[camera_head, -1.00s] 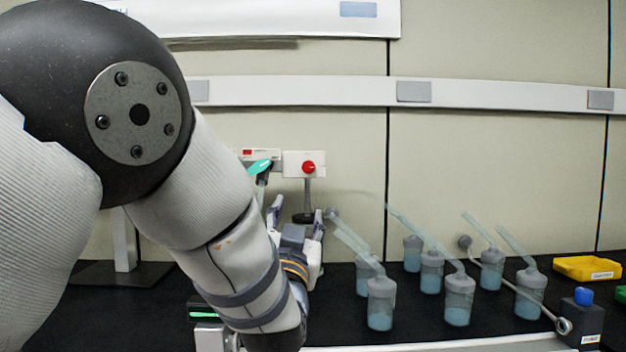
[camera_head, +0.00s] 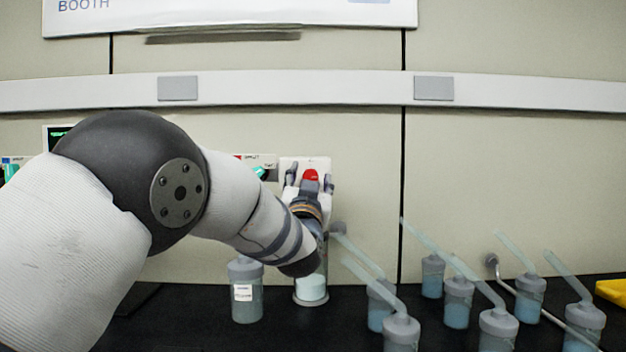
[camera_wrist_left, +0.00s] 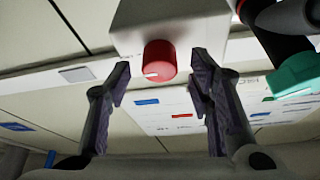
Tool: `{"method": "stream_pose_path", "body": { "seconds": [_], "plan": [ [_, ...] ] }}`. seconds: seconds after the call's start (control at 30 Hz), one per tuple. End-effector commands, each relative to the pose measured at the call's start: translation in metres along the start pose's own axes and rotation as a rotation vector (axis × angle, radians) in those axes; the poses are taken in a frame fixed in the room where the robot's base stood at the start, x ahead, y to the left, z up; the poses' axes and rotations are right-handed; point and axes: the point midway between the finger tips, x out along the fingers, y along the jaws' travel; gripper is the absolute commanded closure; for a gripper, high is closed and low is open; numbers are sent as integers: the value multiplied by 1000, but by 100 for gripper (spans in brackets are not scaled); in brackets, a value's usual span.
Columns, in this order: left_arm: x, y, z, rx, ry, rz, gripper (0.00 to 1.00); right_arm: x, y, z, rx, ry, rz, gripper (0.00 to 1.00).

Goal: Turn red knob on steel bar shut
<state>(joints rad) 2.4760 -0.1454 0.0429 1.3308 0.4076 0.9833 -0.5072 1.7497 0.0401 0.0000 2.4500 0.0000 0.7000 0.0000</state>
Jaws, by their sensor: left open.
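The red knob (camera_head: 310,174) sits on the front of a pale block (camera_head: 318,163) at the wall. In the left wrist view the red knob (camera_wrist_left: 159,60) has a white line on its face, and the block (camera_wrist_left: 185,22) is behind it. My left gripper (camera_head: 309,180) is at the knob, with one finger to each side in the head view. In the left wrist view the left gripper (camera_wrist_left: 160,80) is open and empty, with the knob centred between and just beyond its fingertips. Contact cannot be seen. My right gripper is not in view.
A teal-handled valve (camera_head: 261,172) is left of the red knob, and a teal handle (camera_wrist_left: 297,75) shows in the wrist view. A lidded jar (camera_head: 246,292) and another container (camera_head: 311,289) stand below. Several flasks with slanted tubes (camera_head: 458,303) fill the table's right.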

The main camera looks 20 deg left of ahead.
Motion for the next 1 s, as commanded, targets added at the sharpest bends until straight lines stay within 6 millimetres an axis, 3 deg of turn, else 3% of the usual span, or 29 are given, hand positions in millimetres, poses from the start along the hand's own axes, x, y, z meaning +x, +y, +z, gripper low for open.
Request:
{"method": "stream_pose_path", "body": {
  "seconds": [0.3, 0.5, 0.53, 1.0],
  "plan": [
    [4, 0, -1, 0, 0, 0, 52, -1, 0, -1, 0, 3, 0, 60],
    [4, 0, 0, -1, 0, 0, 98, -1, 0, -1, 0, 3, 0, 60],
    [4, 0, 0, -1, 0, 0, 100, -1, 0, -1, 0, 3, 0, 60],
    [4, 0, 0, -105, -1, -43, 100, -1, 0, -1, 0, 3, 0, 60]
  ]
}}
